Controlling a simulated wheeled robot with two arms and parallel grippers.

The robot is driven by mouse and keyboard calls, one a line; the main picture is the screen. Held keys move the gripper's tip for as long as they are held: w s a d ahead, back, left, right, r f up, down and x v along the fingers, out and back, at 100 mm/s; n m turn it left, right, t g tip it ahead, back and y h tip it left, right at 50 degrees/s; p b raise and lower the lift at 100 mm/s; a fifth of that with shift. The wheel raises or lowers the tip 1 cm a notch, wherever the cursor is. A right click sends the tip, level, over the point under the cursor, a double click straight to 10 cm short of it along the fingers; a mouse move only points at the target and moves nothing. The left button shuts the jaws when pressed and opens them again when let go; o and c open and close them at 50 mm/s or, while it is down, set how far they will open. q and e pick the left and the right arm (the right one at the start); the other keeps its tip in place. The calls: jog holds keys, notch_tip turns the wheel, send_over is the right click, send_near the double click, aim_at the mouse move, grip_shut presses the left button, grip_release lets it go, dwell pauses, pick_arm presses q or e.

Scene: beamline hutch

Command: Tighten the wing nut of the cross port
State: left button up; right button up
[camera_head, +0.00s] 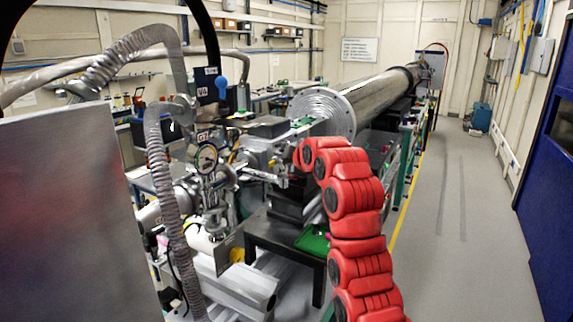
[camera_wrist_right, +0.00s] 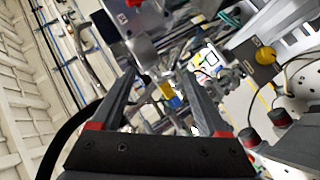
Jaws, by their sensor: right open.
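The cross port (camera_head: 208,190) is a cluster of shiny metal vacuum fittings left of centre in the head view, with a round dial gauge (camera_head: 205,158) on it. I cannot make out the wing nut in either view; it is too small or hidden. My right arm, red and segmented, rises from the bottom and bends left at the top. My right gripper (camera_head: 262,174) points left towards the fittings, to their right. In the right wrist view the gripper (camera_wrist_right: 157,76) is open, with nothing clearly between its fingers and blurred metal parts beyond. My left gripper is not in view.
A ribbed hose (camera_head: 163,165) hangs in front of the fittings. A large grey panel (camera_head: 65,215) fills the left foreground. A long steel tube (camera_head: 375,95) runs to the back. A green tray (camera_head: 314,241) lies beside my right arm. The floor aisle (camera_head: 460,200) at right is clear.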

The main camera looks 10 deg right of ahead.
jog(key=b+v, duration=1)
jog(key=v, duration=0.6)
jog(key=shift+s+r, duration=0.15)
jog(key=shift+s, duration=0.1)
jog(key=shift+d, duration=0.1)
